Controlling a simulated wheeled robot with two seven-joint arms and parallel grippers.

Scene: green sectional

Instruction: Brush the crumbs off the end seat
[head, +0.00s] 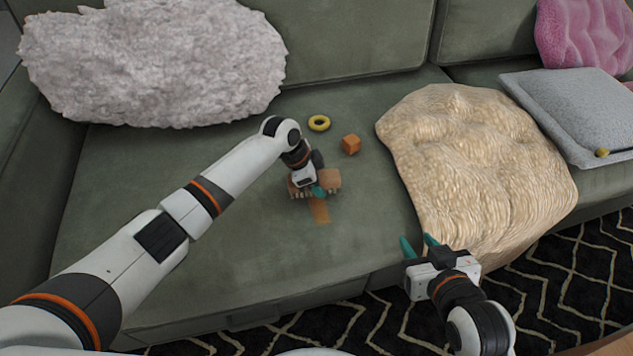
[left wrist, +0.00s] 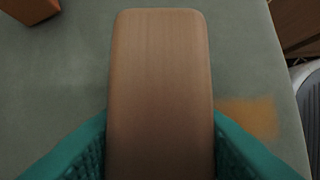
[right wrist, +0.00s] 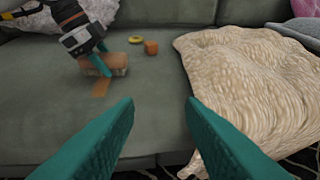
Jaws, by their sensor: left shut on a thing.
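My left gripper (head: 318,190) is shut on a wooden-backed brush (head: 331,180), held low over the green end seat (head: 220,240). In the left wrist view the brush's brown back (left wrist: 160,90) lies between the teal fingers. An orange-brown patch of crumbs (head: 320,211) lies on the seat just in front of the brush; it also shows in the left wrist view (left wrist: 250,117). I cannot tell whether the bristles touch the seat. My right gripper (head: 420,244) is open and empty near the seat's front edge, beside the cream throw.
A yellow ring (head: 319,122) and an orange cube (head: 351,144) lie on the seat behind the brush. A cream throw (head: 480,160) covers the seat to the right. A fluffy pale cushion (head: 155,65) leans at the back left. The seat's front left is clear.

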